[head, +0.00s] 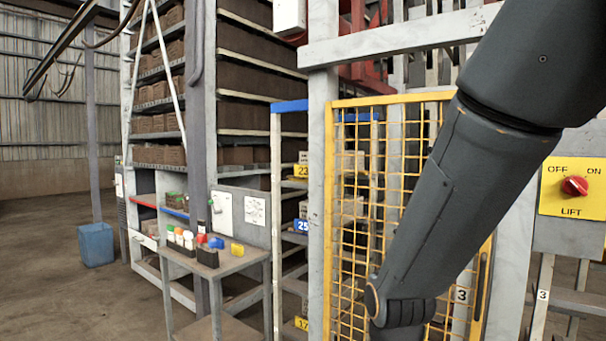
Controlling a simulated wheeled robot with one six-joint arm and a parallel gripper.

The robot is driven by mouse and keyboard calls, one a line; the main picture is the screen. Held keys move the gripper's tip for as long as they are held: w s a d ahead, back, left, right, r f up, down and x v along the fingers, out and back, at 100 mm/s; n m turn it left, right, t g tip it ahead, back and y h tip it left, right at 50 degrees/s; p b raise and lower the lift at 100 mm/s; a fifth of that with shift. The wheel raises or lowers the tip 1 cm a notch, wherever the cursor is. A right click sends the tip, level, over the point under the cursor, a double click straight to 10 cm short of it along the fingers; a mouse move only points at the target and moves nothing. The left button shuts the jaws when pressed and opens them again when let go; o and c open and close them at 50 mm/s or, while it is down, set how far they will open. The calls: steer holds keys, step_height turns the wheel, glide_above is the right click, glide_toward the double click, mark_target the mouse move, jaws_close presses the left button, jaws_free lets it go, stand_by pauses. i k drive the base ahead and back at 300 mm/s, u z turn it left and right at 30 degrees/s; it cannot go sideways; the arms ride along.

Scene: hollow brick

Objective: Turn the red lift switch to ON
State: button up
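The red lift switch (574,186) is a round red knob on a yellow plate (560,205) at the right edge of the head view. The plate reads OFF at upper left, ON at upper right and LIFT below. The knob's pointer direction is too small to tell for sure. My dark grey arm crosses the picture from the upper right to the bottom middle, left of the switch and apart from it in the picture. My gripper is not visible; the arm runs out at the bottom edge.
A yellow mesh gate (345,220) stands behind my arm. A small table (235,264) with bottles and boxes is left of it. A blue bin (96,244) stands on the floor at far left. Brick-filled shelves (240,60) rise behind. The left floor is clear.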

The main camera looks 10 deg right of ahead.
mark_target(574, 186)
steer(key=z, duration=1.45)
steer(key=k, duration=0.65)
steer(key=u, duration=0.4)
steer(key=i, duration=0.5)
steer(key=u, duration=0.05)
